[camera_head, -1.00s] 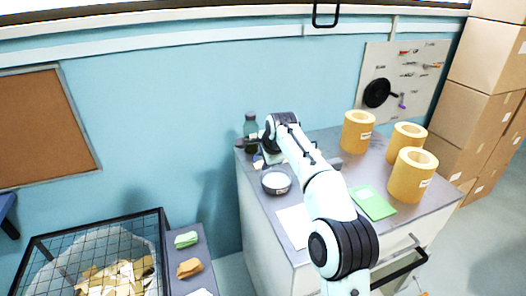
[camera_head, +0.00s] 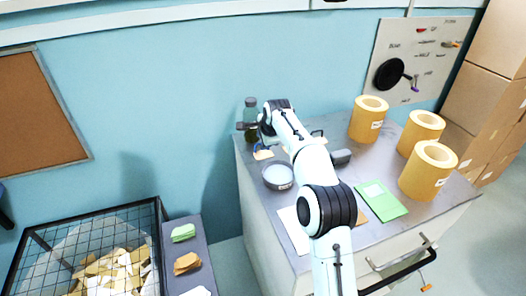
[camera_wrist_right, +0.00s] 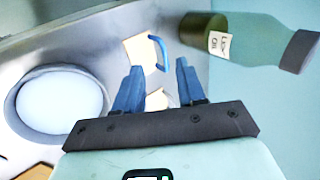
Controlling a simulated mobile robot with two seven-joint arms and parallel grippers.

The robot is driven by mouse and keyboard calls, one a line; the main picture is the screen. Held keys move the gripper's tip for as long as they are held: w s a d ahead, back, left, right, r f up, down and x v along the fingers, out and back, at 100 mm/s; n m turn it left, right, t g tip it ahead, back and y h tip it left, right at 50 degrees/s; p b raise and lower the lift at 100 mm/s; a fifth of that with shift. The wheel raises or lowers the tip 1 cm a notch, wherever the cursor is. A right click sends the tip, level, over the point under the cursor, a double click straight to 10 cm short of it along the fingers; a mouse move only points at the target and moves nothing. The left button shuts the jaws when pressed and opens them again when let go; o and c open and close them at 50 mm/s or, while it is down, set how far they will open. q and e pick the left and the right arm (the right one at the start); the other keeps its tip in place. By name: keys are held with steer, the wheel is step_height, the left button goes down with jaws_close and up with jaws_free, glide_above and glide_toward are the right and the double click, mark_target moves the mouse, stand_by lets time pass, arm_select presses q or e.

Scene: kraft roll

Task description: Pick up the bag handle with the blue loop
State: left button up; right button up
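The blue loop (camera_wrist_right: 160,51) stands on a small tan piece (camera_wrist_right: 138,52) on the grey top in the right wrist view. The loop also shows in the head view (camera_head: 257,148), left of my right arm's far end. My right gripper (camera_wrist_right: 160,66) is open, with its two blue fingers apart and pointing toward the loop. The loop appears beyond the fingertips, in line with the gap, and is not gripped. Another tan piece (camera_wrist_right: 157,99) shows through the gap between the fingers. In the head view my arm mostly hides the right gripper. My left gripper is not in view.
A green bottle (camera_wrist_right: 255,42) stands close beside the loop. A round bowl (camera_head: 278,177) with pale contents is nearby. Yellow rolls (camera_head: 428,170), a green pad (camera_head: 381,200) and a white sheet (camera_head: 296,230) lie on the cabinet top (camera_head: 365,236). A mesh bin (camera_head: 75,225) stands left.

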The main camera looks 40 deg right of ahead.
mark_target(260, 144)
steer(key=x, duration=0.3)
steer(key=p+x, duration=0.1)
steer(key=x, duration=0.2)
steer(key=shift+w+d+r, duration=0.1)
steer(key=shift+w+r, duration=0.05)
steer(key=shift+w, duration=0.15)
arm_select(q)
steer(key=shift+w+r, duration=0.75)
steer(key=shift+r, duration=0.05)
arm_select(e)
steer(key=shift+s, duration=0.2)
jaws_close()
